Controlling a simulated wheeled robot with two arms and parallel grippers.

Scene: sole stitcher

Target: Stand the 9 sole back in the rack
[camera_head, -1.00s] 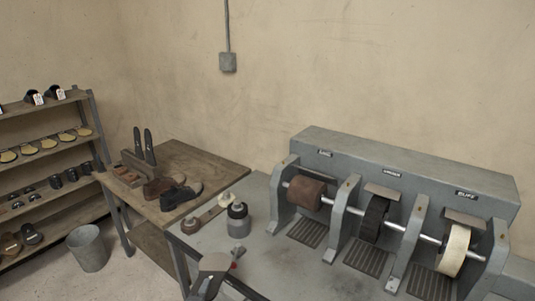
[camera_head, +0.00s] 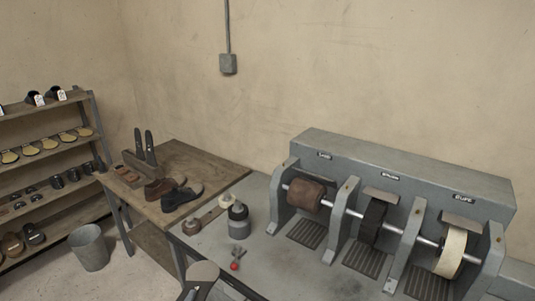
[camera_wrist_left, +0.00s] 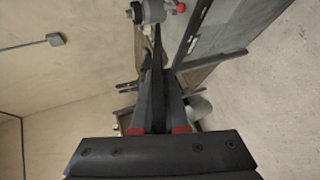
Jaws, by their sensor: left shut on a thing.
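My left gripper (camera_head: 189,294) shows at the bottom edge of the head view, partly cut off. It is shut on a sole (camera_head: 205,271), whose pale rounded end points up beside the bench's front edge. In the left wrist view the sole (camera_wrist_left: 157,75) shows as a thin dark strip, almost edge-on, between the red-marked fingers (camera_wrist_left: 157,130). No number can be read on it. The wooden rack (camera_head: 134,164) stands at the back left of the wooden table, well away from the gripper. Two dark soles (camera_head: 145,147) stand upright in it. My right gripper is not in view.
Shoes (camera_head: 180,198) lie on the wooden table (camera_head: 215,172) in front of the rack. Jars (camera_head: 238,220) and a red-ended tool (camera_head: 235,266) are on the grey bench near the sole. The grinding machine (camera_head: 400,180) fills the right. A bucket (camera_head: 89,248) stands on the floor.

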